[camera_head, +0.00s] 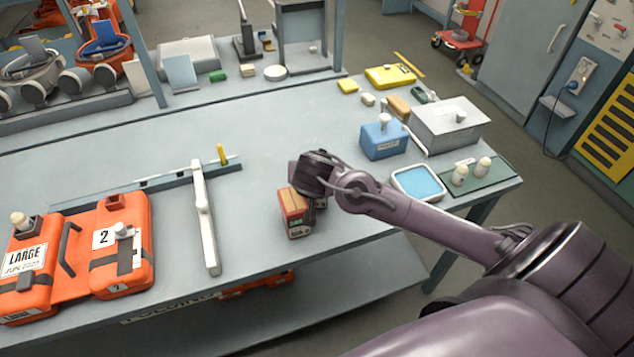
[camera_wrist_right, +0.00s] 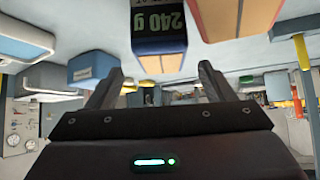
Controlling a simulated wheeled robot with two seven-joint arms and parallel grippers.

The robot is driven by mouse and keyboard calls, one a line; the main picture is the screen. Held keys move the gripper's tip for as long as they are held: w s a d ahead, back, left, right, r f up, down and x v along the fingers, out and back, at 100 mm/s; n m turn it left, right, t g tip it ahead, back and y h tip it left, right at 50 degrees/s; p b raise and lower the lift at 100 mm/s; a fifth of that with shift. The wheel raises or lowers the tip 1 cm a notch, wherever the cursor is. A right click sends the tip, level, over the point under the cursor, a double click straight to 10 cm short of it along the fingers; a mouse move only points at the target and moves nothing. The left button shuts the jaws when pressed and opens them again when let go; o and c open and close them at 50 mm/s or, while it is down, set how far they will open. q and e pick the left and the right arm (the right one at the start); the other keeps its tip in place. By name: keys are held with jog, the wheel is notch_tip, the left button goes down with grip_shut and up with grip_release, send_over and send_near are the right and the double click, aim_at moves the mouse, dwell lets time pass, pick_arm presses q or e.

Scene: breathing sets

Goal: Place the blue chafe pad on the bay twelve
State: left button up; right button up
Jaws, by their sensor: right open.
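My right gripper (camera_head: 316,178) is low over the front middle of the table. In the right wrist view its two fingers (camera_wrist_right: 158,82) stand apart with nothing between them. A dark blue block (camera_wrist_right: 158,43) with a "240 g" label lies just beyond the fingertips there; I cannot tell for sure that it is the chafe pad. An orange block (camera_head: 294,212) stands beside the gripper, and an orange block (camera_wrist_right: 238,18) shows next to the blue one in the wrist view. In the head view the arm largely hides the blue block. I read no label for bay twelve. My left gripper is out of view.
Orange cases (camera_head: 120,250) marked "LARGE" and "2" lie at the left, with a pale bar (camera_head: 206,220) beside them. A blue box (camera_head: 383,138), a blue-lined tray (camera_head: 418,183) and a grey box (camera_head: 450,125) stand at the right. The table's middle back is clear.

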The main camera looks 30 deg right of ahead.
jog(key=x, duration=0.4)
jog(key=shift+a+f+p, duration=0.1)
jog(key=shift+p, duration=0.25)
jog(key=c, duration=1.3)
jog(key=shift+c, duration=0.7)
jog(key=shift+r, duration=0.25)
